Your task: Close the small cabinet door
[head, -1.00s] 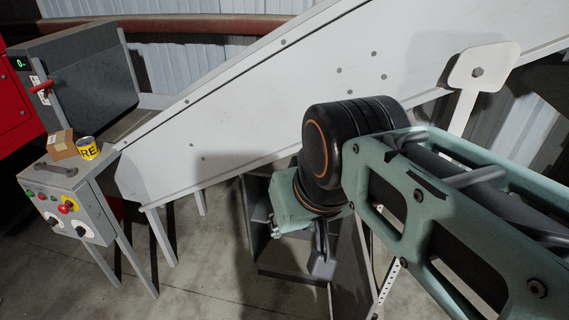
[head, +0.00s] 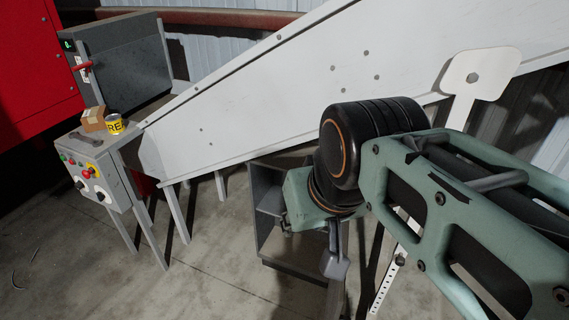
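The small grey cabinet (head: 256,226) stands on the floor below the sloping white conveyor side. Its front is open and a shelf shows inside. A dark upright panel to its right, partly behind my arm, may be its door, but my arm hides much of it. My gripper (head: 335,268) points down in front of the cabinet's right side. Its fingers overlap in this view, so I cannot tell whether they are open or touching the panel. Nothing is seen held in it.
The white conveyor side (head: 240,105) slopes over the cabinet. A control box (head: 95,180) on legs stands at left, with a cardboard box (head: 94,119) and a yellow tape roll (head: 115,124) on top. The concrete floor (head: 190,285) is clear left of the cabinet.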

